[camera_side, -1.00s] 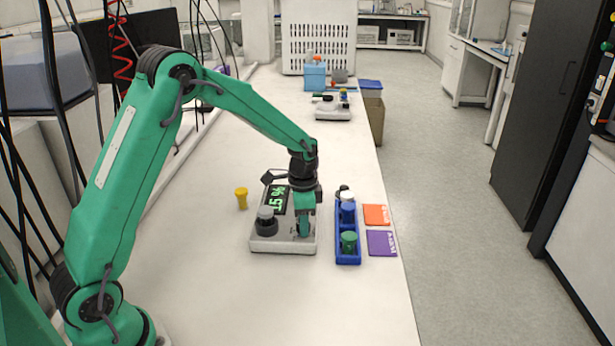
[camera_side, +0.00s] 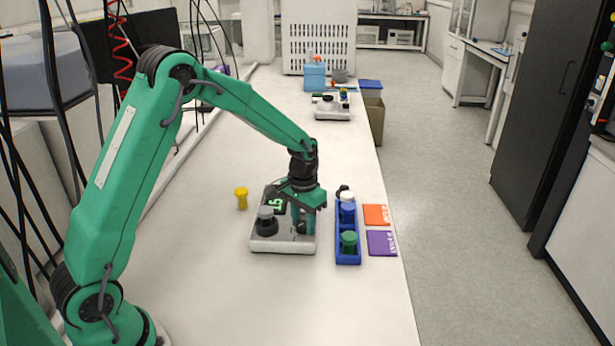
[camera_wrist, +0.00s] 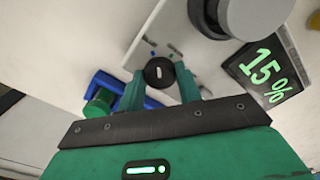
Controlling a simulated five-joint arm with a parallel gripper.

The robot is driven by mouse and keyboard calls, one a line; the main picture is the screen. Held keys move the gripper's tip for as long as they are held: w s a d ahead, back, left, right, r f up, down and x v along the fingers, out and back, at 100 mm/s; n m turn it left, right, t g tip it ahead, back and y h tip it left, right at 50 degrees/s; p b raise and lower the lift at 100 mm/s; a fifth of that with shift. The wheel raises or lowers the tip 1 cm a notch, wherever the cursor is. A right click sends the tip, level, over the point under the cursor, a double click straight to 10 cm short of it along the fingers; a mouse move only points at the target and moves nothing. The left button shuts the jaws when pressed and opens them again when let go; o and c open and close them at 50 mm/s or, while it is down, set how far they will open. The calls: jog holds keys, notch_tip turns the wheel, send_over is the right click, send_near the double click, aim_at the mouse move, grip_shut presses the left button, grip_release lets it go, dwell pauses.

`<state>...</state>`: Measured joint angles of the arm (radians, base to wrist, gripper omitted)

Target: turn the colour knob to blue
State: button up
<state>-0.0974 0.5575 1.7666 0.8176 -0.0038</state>
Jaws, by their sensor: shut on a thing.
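The pressure reactor unit (camera_side: 283,246) is a pale box on the bench. My gripper (camera_side: 302,229) points down over its right side. In the wrist view, my gripper (camera_wrist: 160,84) has its green fingers closed on both sides of a small round black knob (camera_wrist: 157,65) with a short white mark. A display (camera_wrist: 264,68) reads 15 % in green. A larger grey-and-black knob (camera_side: 266,222) sits on the unit's left; it also shows in the wrist view (camera_wrist: 250,18).
A blue rack (camera_side: 348,259) with blue, green and white pieces stands just right of the unit. Orange (camera_side: 376,214) and purple (camera_side: 380,243) packets lie beyond it. A yellow piece (camera_side: 241,198) stands to the left. The bench in front is clear.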

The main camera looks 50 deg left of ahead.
aim_at(303, 223)
jog(key=shift+n, duration=1.6)
jog(key=o, duration=1)
jog(key=shift+r, duration=3.95)
